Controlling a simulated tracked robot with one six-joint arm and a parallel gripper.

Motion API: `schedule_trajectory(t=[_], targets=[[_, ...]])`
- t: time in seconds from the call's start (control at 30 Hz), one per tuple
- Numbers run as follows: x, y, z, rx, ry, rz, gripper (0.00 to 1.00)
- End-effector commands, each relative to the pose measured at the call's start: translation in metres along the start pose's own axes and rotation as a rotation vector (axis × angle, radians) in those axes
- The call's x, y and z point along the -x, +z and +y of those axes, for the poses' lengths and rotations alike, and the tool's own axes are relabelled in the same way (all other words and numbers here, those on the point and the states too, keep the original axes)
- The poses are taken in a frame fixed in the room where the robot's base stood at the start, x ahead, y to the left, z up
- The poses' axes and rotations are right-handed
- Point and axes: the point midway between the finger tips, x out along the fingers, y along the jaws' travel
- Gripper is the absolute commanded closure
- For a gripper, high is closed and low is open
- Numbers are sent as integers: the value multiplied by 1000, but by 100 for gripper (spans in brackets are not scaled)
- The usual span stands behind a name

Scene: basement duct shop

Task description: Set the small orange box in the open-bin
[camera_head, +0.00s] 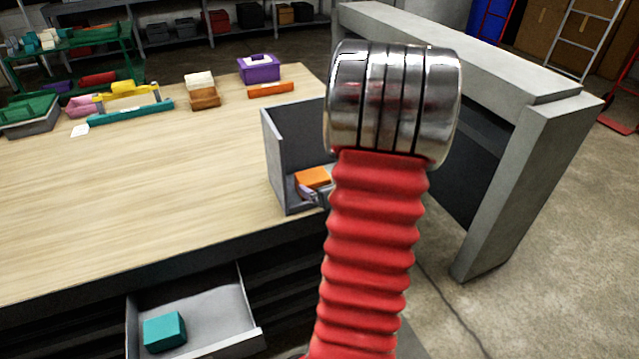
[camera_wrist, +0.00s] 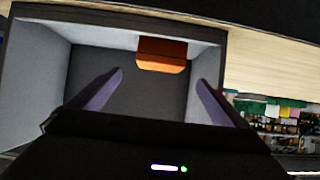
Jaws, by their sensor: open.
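The small orange box (camera_head: 313,178) is inside the grey open-bin (camera_head: 284,150) at the table's right end. In the wrist view the orange box (camera_wrist: 162,55) lies by one wall of the bin (camera_wrist: 32,72). My gripper (camera_wrist: 160,77) is open, with its two purple fingers reaching into the bin. The fingertips are spread on either side of the box, apart from it, and nothing is between them. In the head view my red and silver arm hides the bin's right part and most of the gripper.
A pulled-out drawer (camera_head: 238,333) below the table holds a teal block (camera_head: 165,331). A purple bin (camera_head: 258,68), an orange bar (camera_head: 270,90) and a teal tray (camera_head: 130,110) stand at the table's back. A concrete structure (camera_head: 545,150) is on the right. The table's middle is clear.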

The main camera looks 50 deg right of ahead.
Motion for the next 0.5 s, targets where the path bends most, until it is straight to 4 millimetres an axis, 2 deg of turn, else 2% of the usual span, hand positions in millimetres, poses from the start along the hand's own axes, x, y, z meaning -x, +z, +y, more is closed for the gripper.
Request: schedule_trajectory(t=[0.2, 0.5], targets=[[26, -1, 0, 1, 1, 2, 3], [38, 0, 0, 0, 0, 0, 3]])
